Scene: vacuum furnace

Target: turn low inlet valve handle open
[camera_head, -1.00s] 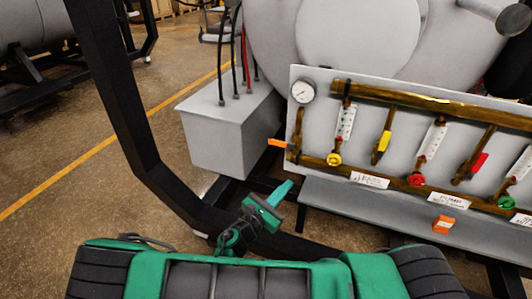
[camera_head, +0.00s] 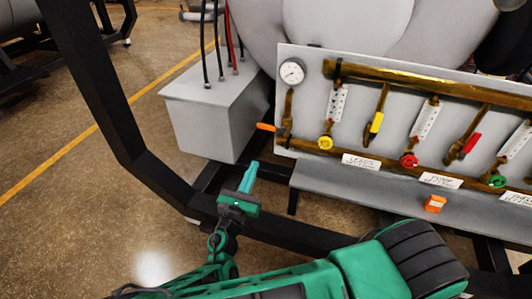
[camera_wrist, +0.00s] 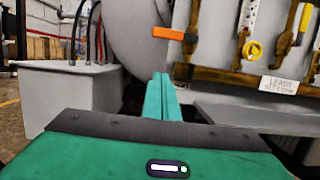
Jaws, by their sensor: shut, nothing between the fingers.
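An orange lever handle (camera_head: 266,127) sticks out to the left from the lower left end of the brass piping on the grey panel, roughly level. It also shows in the wrist view (camera_wrist: 168,33), up and to the right of my fingertips. My green gripper (camera_head: 252,168) is below and slightly left of the handle in the head view, apart from it. Its two fingers (camera_wrist: 160,80) are together and empty, pointing toward the space under the panel's left end.
A grey box (camera_head: 205,120) with cables stands left of the panel (camera_head: 345,150). Yellow (camera_head: 325,142), red (camera_head: 408,160) and green (camera_head: 496,181) knobs sit along the lower pipe. A grey ledge (camera_head: 350,195) runs below. A black frame (camera_head: 150,180) curves across the front.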

